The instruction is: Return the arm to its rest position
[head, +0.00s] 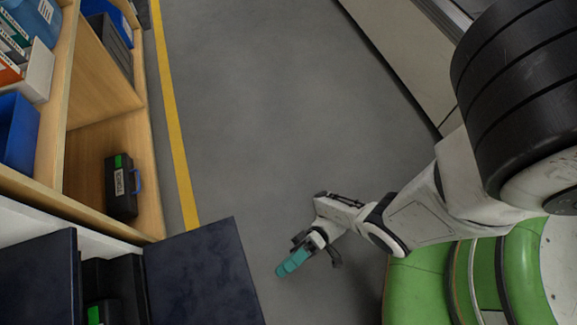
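My arm reaches left from the right side of the head view, over the grey floor. My gripper (308,250) is at its end, pointing down and left. A teal piece (293,262) shows at its tip; I cannot tell whether it is a held object or part of the gripper. Dark parts stick out on both sides of the gripper. The fingers are too small to tell whether they are open or shut.
A wooden shelf (152,190) at left holds a black case (121,186) and blue bins (18,132). A dark blue open panel (200,275) stands left of my gripper. A yellow line (174,110) crosses the floor. A pale machine side (400,60) is at upper right. The middle floor is clear.

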